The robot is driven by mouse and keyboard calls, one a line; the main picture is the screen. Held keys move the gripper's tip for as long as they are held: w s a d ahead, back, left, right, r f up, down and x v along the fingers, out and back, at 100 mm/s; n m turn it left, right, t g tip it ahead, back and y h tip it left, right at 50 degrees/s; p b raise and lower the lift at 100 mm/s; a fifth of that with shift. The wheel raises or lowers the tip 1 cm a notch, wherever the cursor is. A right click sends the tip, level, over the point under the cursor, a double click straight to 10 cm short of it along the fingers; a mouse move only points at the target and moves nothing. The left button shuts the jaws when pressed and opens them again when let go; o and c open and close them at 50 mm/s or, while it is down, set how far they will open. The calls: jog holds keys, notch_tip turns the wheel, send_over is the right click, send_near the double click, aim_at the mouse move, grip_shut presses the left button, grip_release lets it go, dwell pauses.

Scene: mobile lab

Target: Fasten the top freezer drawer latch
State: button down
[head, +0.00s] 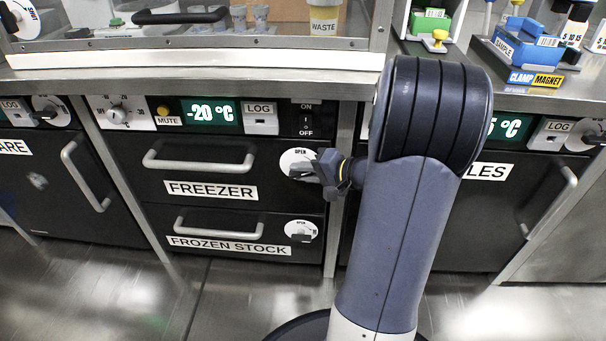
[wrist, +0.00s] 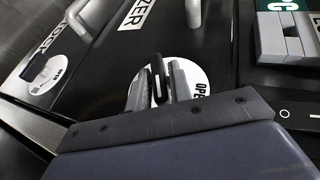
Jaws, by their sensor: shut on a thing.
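The top freezer drawer (head: 240,175), labelled FREEZER, has a round white latch plate (head: 292,157) marked OPEN at its right end. My gripper (head: 322,172) is at this plate and hides part of it in the head view. In the wrist view, the latch plate (wrist: 192,72) shows behind the fingers. The black latch handle (wrist: 157,78), with a white line on it, stands between my two fingers. My gripper (wrist: 158,92) is shut on this handle. The drawer front looks flush with the cabinet.
The lower FROZEN STOCK drawer (head: 245,228) has its own latch (head: 301,232). A LOG box (head: 261,118) and an ON/OFF switch (head: 306,120) sit above the top drawer. The grey drawer handle (head: 200,157) lies left of my gripper. Open floor lies in front.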

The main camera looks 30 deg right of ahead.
jog(key=shift+f+m+t+y, duration=0.2)
jog(key=shift+m+t+y, duration=0.5)
jog(key=shift+t+y, duration=0.8)
jog(key=shift+d+t, duration=0.1)
jog(key=shift+t, duration=0.2)
jog(key=c, duration=1.4)
grip_release()
jog(key=shift+c, duration=0.2)
jog(key=p+v, duration=0.3)
jog(key=v, duration=0.7)
jog(key=shift+s+d, duration=0.15)
jog(key=shift+s, duration=0.25)
